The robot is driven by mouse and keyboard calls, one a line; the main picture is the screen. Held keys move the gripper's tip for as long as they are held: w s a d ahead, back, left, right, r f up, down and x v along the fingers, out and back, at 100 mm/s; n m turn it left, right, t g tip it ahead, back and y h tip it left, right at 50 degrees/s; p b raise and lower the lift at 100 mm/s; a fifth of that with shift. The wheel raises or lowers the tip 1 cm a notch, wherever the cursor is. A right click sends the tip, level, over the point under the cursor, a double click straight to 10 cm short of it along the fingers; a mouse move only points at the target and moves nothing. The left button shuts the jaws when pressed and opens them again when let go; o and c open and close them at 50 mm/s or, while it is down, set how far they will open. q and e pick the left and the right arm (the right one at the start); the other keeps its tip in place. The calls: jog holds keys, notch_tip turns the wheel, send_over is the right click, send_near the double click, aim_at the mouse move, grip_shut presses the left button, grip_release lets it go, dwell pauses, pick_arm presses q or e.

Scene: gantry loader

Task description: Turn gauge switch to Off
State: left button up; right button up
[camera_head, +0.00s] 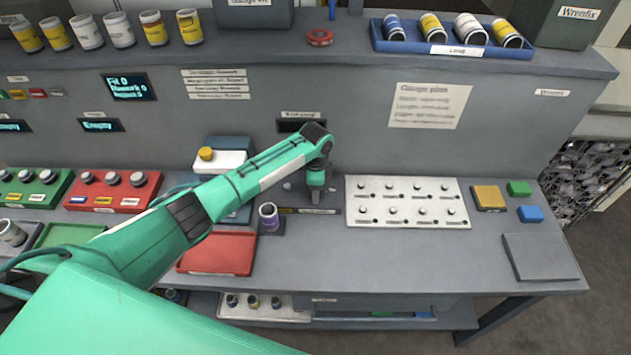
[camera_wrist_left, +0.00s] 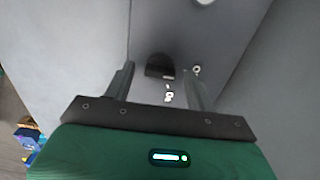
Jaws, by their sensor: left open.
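My left gripper (camera_head: 316,196) points down at the back of the bench, close to a dark narrow strip. In the left wrist view its two fingers (camera_wrist_left: 159,88) are apart with nothing held between them. A dark rounded piece with white marks beneath it (camera_wrist_left: 160,68) shows beyond and between the fingertips; it may be the gauge switch, but its setting is too small to read. A small pale ring (camera_wrist_left: 196,70) lies to its right. In the head view my arm and gripper hide most of this spot. My right gripper is not in view.
A white board with several pegs (camera_head: 408,203) lies right of the gripper. A small cup with a purple band (camera_head: 269,218) stands left of it, near a red tray (camera_head: 218,253). A wall display (camera_head: 290,126) is partly hidden by my arm. The bench front is clear.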

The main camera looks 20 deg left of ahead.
pick_arm(q)
notch_tip(320, 180, up, 14)
jog(key=b, duration=0.4)
jog(key=shift+f, duration=0.15)
